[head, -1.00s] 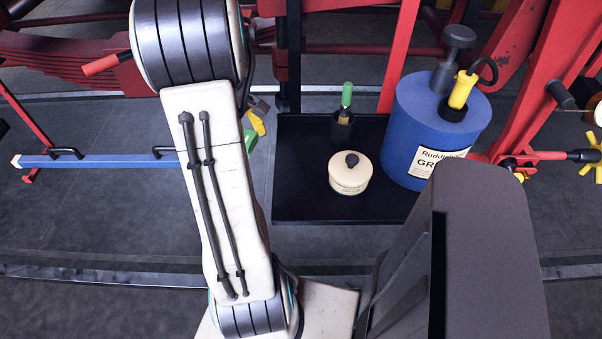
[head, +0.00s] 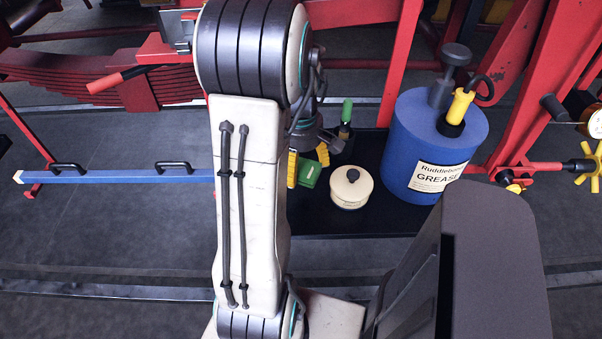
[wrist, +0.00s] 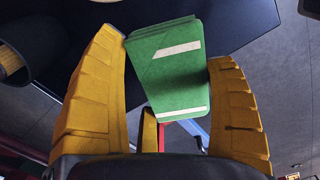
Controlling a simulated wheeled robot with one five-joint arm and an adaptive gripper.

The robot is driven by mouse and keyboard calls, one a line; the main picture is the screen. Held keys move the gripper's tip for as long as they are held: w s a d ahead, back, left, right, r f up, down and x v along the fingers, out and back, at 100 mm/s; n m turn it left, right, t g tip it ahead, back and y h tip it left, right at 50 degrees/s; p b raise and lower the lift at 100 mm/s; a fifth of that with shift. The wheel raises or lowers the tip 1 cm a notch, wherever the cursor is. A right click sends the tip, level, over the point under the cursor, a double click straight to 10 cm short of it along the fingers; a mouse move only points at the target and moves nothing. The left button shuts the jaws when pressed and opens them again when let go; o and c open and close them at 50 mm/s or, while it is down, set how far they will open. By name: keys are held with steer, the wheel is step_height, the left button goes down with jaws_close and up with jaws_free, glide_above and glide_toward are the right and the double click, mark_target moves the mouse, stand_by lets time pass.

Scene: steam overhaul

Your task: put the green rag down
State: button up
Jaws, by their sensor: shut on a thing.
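The green rag (wrist: 178,75) is a folded, flat green block with white stripes, and it sits between the yellow fingers of my gripper (wrist: 168,50) in the wrist view. In the head view the rag (head: 311,174) shows partly between the yellow fingertips of my gripper (head: 307,162). My gripper is shut on it. The rag appears over the left part of the black tray (head: 330,222), left of the cream tin. I cannot tell whether it touches the tray. My arm hides the tray's left edge in the head view.
A cream tin (head: 350,190) with a dark knob stands on the tray. A green-handled brush (head: 346,118) is behind it, and a blue grease drum (head: 432,150) is to the right. A blue bar (head: 120,176) extends left. The tray's front strip is clear.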

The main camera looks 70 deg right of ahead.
mark_target(301, 177)
steer(key=shift+f, duration=2.45)
steer(key=shift+f+b, duration=0.15)
steer(key=shift+b, duration=0.15)
steer(key=o, duration=0.9)
